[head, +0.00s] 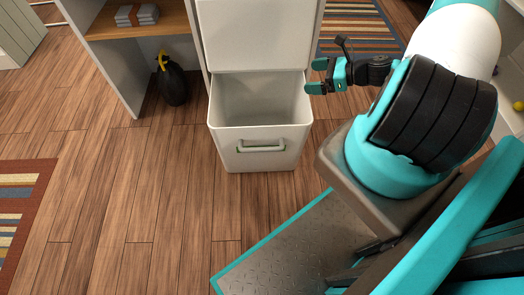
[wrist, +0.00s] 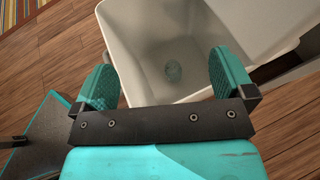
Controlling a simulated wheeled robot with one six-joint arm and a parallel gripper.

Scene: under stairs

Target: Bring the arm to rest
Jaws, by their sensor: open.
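My gripper (head: 316,77) is open, with teal fingertips, just right of the upper part of a white drawer unit. In the wrist view my gripper (wrist: 163,82) shows its two teal fingers spread apart with nothing between them. The pulled-out white drawer (head: 260,155) is below and left of the gripper in the head view, with a grey handle on its front. In the wrist view the open drawer (wrist: 128,45) lies beyond the fingertips. A small faint greyish-green round thing (wrist: 174,72) shows at its bottom.
A wooden shelf (head: 160,22) holds grey stacked items (head: 137,15). A black rounded object with a yellow part (head: 173,82) stands on the floor below it. Striped rugs lie at the left (head: 22,205) and behind the unit (head: 355,25). The wooden floor (head: 130,215) in front is clear.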

